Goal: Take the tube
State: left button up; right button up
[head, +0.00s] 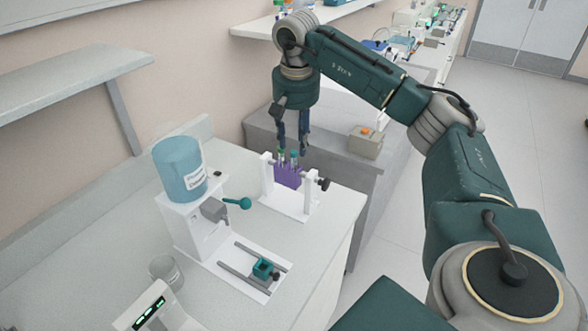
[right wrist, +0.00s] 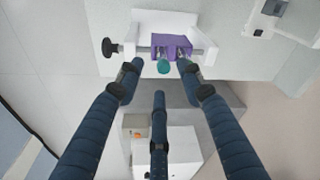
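A purple tube rack (head: 288,177) hangs in a white stand (head: 289,203) on the counter. Tubes with teal-green caps (head: 293,155) stick up from it; two tops show in the head view. In the right wrist view one teal cap (right wrist: 163,67) shows beside the purple rack (right wrist: 165,41). My right gripper (head: 292,150) points down just above and behind the rack. In the right wrist view its three dark blue fingers (right wrist: 158,80) are spread apart, with the teal cap between the tips and nothing visibly held. My left gripper is not in view.
A white dispenser with a blue bottle (head: 180,168) stands left of the rack, with a teal lever (head: 238,203) pointing towards it. A small teal holder (head: 264,268) sits on a rail in front. A beige box with an orange button (head: 365,142) lies behind right.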

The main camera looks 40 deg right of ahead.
aim_at(294, 152)
jog(key=shift+w+f, duration=0.1)
jog(key=shift+f, duration=0.2)
jog(key=f, duration=0.1)
jog(key=f+p, duration=0.1)
jog(key=f, duration=0.1)
jog(key=w+f+p, duration=0.1)
jog(key=shift+d+f, duration=0.2)
jog(key=shift+d, duration=0.1)
jog(key=shift+f, duration=0.2)
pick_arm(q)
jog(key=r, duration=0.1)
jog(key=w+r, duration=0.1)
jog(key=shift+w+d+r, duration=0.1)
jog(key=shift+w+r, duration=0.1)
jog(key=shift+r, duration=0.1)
pick_arm(e)
jog(key=c, duration=1)
